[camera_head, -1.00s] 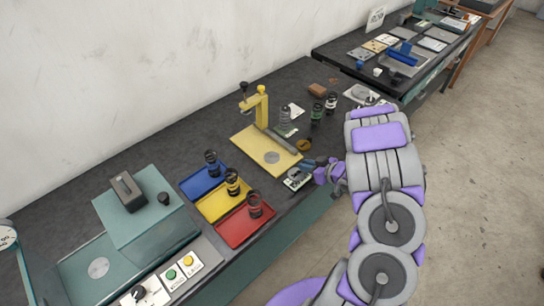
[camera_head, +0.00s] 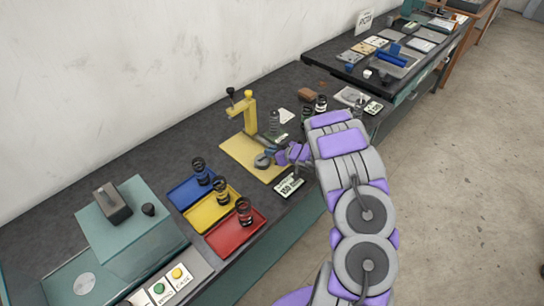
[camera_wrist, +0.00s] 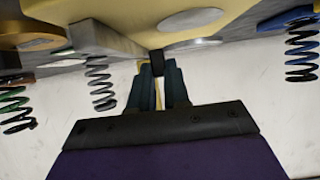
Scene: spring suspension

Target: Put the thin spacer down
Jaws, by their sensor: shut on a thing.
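My gripper (camera_head: 272,154) reaches in over the yellow base plate of the press stand (camera_head: 238,152), beside the round grey disc (camera_head: 261,161) on the plate. In the wrist view its dark teal fingers (camera_wrist: 160,72) are shut on a small dark piece (camera_wrist: 157,62), which I take to be part of the thin spacer. The rest of the spacer is hard to make out. In the wrist view the yellow plate and its grey disc (camera_wrist: 190,20) show just beyond the fingertips. I cannot tell whether the held piece touches the plate.
A blue tray (camera_head: 180,194), a yellow tray (camera_head: 205,218) and a red tray (camera_head: 232,240) stand left of the gripper, each with a spring. Several more springs stand behind and right of it. A small label card (camera_head: 289,186) lies at the bench edge.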

